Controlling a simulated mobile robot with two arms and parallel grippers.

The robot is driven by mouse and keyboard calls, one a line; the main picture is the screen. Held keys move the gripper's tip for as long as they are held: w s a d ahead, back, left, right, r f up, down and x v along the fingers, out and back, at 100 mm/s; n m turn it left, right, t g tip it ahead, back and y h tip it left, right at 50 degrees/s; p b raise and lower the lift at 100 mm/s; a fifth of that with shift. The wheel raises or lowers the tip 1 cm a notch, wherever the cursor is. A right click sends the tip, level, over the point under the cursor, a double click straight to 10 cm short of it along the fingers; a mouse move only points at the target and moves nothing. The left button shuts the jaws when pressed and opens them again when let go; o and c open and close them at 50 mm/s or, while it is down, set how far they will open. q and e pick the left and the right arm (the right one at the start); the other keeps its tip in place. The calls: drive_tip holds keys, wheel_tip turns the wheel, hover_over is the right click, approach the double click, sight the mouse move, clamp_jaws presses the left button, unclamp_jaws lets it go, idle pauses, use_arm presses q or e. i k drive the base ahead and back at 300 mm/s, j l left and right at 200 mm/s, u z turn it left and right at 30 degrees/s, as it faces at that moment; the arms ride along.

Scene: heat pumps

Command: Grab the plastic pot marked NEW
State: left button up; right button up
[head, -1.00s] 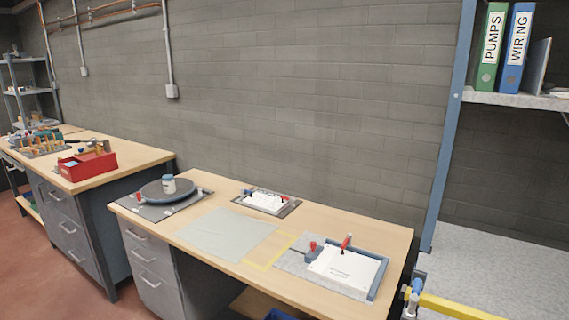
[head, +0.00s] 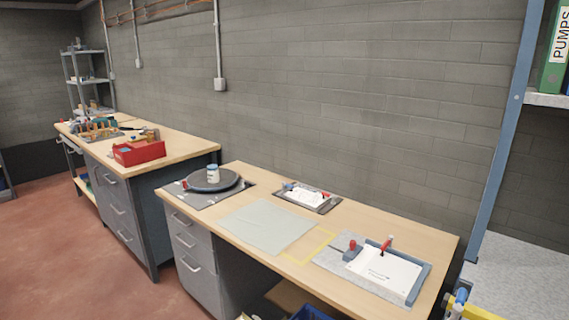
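A small white plastic pot (head: 213,174) with a blue-grey band stands upright on a dark round turntable (head: 197,182) at the left end of the near workbench. Any marking on the pot is too small to read, so I cannot tell whether it says NEW. Neither of my grippers shows in the head view.
The near workbench (head: 262,170) also bears a pale green mat (head: 255,227), a small clamped tray (head: 308,197) and a fixture with a white block (head: 383,272). A red toolbox (head: 138,152) sits on the farther bench. Reddish floor (head: 60,240) is clear at the left.

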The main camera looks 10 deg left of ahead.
sight(213, 177)
drive_tip(key=i+j+z, duration=0.1)
drive_tip(key=j, duration=0.2)
drive_tip(key=i+j, duration=0.2)
drive_tip(key=j, duration=0.15)
drive_tip(key=i+j+z, duration=0.15)
drive_tip(key=j, duration=0.15)
drive_tip(key=i+j, duration=0.1)
drive_tip(key=j, duration=0.25)
drive_tip(key=i+j+z, duration=0.15)
drive_tip(key=j, duration=0.2)
